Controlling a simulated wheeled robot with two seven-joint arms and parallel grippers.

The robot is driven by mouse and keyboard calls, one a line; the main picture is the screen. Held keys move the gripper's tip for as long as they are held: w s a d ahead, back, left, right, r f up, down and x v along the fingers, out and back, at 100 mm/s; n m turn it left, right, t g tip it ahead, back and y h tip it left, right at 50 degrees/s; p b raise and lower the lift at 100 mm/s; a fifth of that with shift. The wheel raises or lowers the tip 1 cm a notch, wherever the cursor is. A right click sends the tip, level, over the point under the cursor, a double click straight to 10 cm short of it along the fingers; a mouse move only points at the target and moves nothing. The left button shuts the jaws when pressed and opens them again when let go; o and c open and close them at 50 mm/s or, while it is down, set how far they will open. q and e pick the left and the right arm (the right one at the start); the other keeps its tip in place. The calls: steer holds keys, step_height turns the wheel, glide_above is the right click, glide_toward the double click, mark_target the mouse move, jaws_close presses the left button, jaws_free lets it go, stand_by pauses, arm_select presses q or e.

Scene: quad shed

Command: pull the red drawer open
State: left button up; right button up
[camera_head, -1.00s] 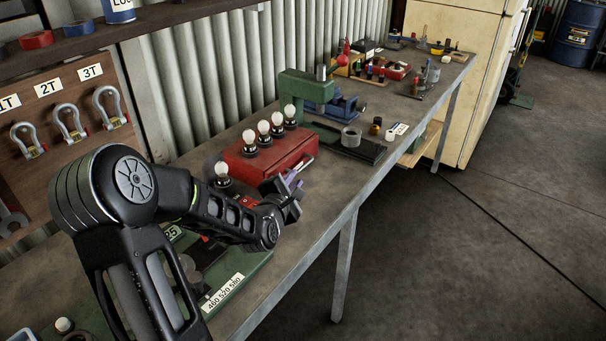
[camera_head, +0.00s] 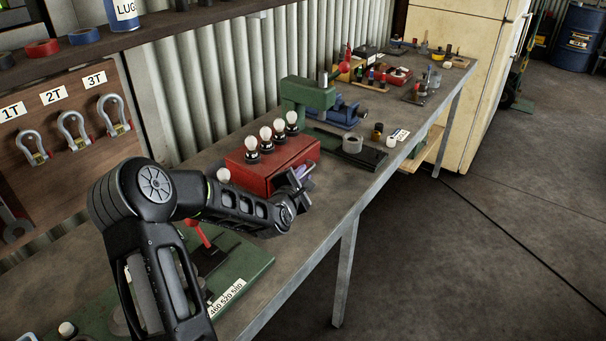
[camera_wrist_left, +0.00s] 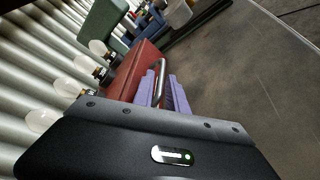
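The red drawer box (camera_head: 262,172) stands on the workbench with several white bulbs on top, and its front looks shut. Its metal bar handle (camera_wrist_left: 161,72) is on the front face. My left gripper (camera_head: 300,176) is at that front, at the handle. In the left wrist view its two purple fingers (camera_wrist_left: 162,90) stand on either side of the handle bar, with a narrow gap between them. They look open around the bar; contact is hard to make out. My right gripper is not in view.
The grey workbench (camera_head: 322,202) has a bare strip along its front edge. A green press (camera_head: 308,95) and a grey ring (camera_head: 352,142) stand beyond the box. A green base with a red lever (camera_head: 198,232) lies under my forearm. Shackles (camera_head: 74,130) hang at the left.

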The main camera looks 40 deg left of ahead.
arm_select(q)
steer(key=shift+w, duration=0.1)
steer(key=shift+c, duration=0.4)
jaws_close()
steer(key=shift+f, duration=0.1)
stand_by(0.9)
